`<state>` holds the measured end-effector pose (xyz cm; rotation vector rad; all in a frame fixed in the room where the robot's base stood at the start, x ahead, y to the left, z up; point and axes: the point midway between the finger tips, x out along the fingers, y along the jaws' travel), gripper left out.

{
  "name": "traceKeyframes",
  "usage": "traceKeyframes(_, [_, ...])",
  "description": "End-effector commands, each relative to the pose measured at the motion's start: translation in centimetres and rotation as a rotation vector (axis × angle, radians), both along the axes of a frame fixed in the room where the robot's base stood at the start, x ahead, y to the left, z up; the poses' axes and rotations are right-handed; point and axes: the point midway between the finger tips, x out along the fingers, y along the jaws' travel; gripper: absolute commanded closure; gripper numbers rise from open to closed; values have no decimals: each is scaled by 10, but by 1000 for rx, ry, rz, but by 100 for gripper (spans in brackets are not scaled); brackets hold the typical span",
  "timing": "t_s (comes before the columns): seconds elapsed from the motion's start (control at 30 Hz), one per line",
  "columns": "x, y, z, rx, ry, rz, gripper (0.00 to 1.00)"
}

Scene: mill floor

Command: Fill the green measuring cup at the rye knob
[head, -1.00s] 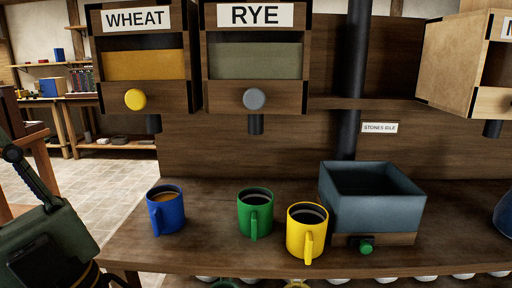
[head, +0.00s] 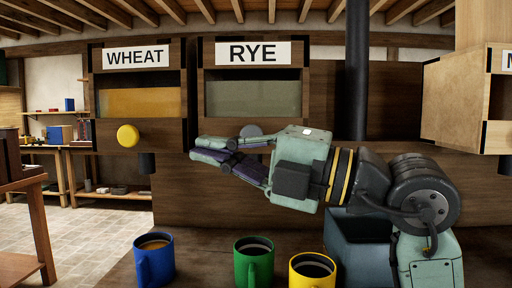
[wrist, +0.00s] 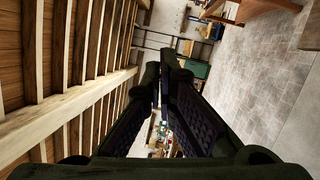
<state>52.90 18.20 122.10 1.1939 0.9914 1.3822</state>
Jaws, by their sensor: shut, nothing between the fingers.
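The green measuring cup (head: 254,263) stands upright on the bench in the head view, between a blue cup and a yellow cup. Its inside looks dark; I cannot tell if anything is in it. The grey rye knob (head: 251,131) is on the front of the bin labelled RYE (head: 253,93), above the green cup. My gripper (head: 196,148) is shut and empty, pointing left in front of the bins. It covers the lower part of the rye knob and the spout below; I cannot tell if it touches the knob. The wrist view shows the closed fingers (wrist: 165,85).
The blue cup (head: 154,262), with tan content, and the yellow cup (head: 312,271) flank the green one. The wheat bin has a yellow knob (head: 128,135). A dark post (head: 357,70) rises behind my arm.

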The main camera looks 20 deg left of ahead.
Motion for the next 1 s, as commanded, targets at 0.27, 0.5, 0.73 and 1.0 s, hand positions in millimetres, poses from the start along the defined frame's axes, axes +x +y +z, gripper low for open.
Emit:
traceKeyframes(0.27, [78,-76,-4,-100,183,-441,100])
traceKeyframes(0.5, [85,-87,-3,-103,212,-491,100])
traceKeyframes(0.73, [86,-85,-3,-104,210,-487,100])
traceKeyframes(1.0, [103,-52,-1,-105,210,-481,100])
